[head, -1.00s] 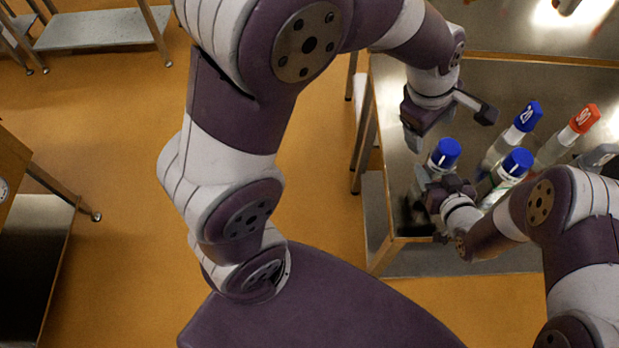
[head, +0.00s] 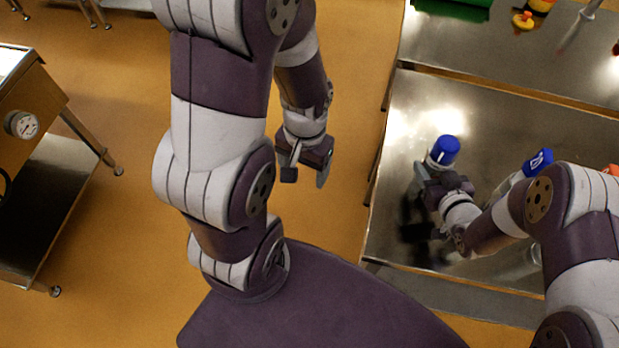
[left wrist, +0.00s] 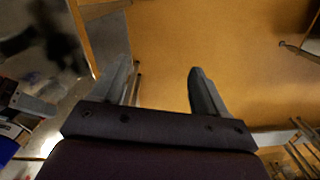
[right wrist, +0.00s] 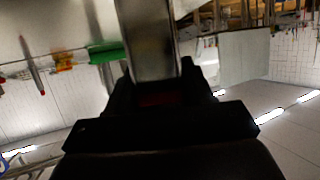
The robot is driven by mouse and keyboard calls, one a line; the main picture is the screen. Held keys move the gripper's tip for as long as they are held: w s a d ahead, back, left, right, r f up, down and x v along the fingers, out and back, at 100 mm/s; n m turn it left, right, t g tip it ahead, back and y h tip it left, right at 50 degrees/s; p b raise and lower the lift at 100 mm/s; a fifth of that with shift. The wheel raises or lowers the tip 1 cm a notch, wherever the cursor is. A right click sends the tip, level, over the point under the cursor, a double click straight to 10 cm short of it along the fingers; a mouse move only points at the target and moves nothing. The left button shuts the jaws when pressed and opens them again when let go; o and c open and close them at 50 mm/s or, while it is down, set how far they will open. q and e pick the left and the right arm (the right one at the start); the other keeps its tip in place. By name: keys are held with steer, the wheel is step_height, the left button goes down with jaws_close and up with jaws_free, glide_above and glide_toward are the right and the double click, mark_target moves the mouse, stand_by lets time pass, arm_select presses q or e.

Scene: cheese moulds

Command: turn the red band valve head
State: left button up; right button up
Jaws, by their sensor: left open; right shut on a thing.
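I cannot make out a red band valve head in any view. My left gripper (head: 305,178) hangs open and empty over the floor, left of the steel table. Its two spread fingers also show in the left wrist view (left wrist: 160,75). My right gripper (head: 436,186) is shut on a blue-capped bottle (head: 443,151) above the steel table. In the right wrist view, a greyish body (right wrist: 148,40) stands between its dark fingers; its lower part is hidden.
A steel table (head: 490,130) fills the right side. Another blue-capped bottle (head: 538,161) and an orange-red cap (head: 611,169) are partly behind my right arm. A cart with a round gauge (head: 22,124) stands at the left. Open orange floor (head: 110,215) lies between.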

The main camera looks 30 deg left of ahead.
steer(key=shift+d+f, duration=0.15)
steer(key=shift+f, duration=0.05)
steer(key=shift+s, duration=0.15)
steer(key=shift+f, duration=0.1)
arm_select(q)
steer(key=w+a+f+m, duration=0.1)
steer(key=a+f+m, duration=0.1)
steer(key=f, duration=0.4)
steer(key=w+a+f+m+t+h, duration=0.1)
steer(key=a+f+m, duration=0.2)
steer(key=f, duration=0.4)
steer(key=shift+f+t, duration=0.25)
steer(key=shift+t, duration=0.05)
